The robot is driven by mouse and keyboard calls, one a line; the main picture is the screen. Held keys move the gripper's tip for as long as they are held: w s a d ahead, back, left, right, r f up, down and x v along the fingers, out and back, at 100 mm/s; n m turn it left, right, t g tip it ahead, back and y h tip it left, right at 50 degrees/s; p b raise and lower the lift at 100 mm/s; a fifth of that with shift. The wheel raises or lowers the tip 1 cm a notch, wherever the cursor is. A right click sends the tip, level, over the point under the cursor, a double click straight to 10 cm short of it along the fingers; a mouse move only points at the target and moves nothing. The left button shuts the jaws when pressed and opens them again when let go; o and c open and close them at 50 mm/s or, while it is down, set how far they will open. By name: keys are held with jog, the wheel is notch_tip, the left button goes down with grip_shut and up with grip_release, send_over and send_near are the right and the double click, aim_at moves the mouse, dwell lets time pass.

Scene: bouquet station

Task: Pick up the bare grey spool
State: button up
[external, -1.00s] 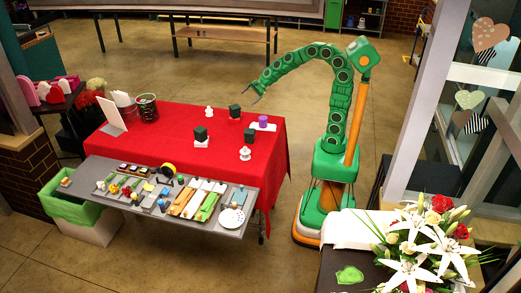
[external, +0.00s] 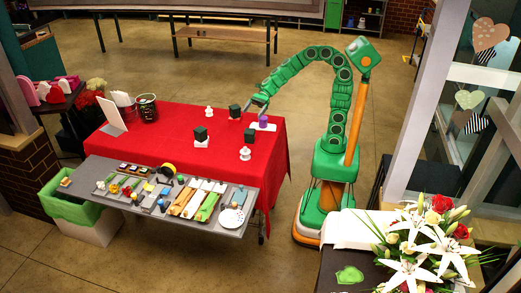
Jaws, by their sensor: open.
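My green arm reaches left over the red-covered table (external: 150,153), and my gripper (external: 260,105) is open and empty just above the table's far right part. A purple spool-like piece (external: 263,119) on a white pad (external: 268,127) is close below my gripper. Two small pale spool-like pieces stand upright on the cloth, one at the back (external: 209,113) and one at the front right (external: 245,154). Both look off-white or light grey; I cannot tell which is the bare grey spool. My gripper is apart from both.
Dark cubes stand nearby: one beside my gripper (external: 234,111), one right of centre (external: 249,134), one on a white block (external: 201,133). A dark pot (external: 147,108) and white card (external: 113,115) are at the left. A grey tray shelf (external: 170,206) with tools runs along the front.

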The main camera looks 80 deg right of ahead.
send_near(244, 153)
jog(key=shift+w+a+f, duration=0.1)
jog(key=shift+w+a, duration=0.25)
jog(key=shift+a, duration=0.3)
jog(key=shift+w+a+f, duration=0.1)
jog(key=shift+w+a, duration=0.2)
jog(key=shift+a, duration=0.4)
jog(key=shift+w+a+f, duration=0.1)
jog(key=shift+w+a, duration=0.25)
jog(key=shift+a, duration=0.3)
jog(key=shift+s+f+x, duration=0.1)
jog(key=shift+x, duration=0.6)
jog(key=shift+s+f+x, duration=0.1)
jog(key=shift+f+x, duration=0.05)
jog(key=shift+x, duration=1.75)
jog(key=shift+c, duration=0.4)
jog(key=c, duration=1)
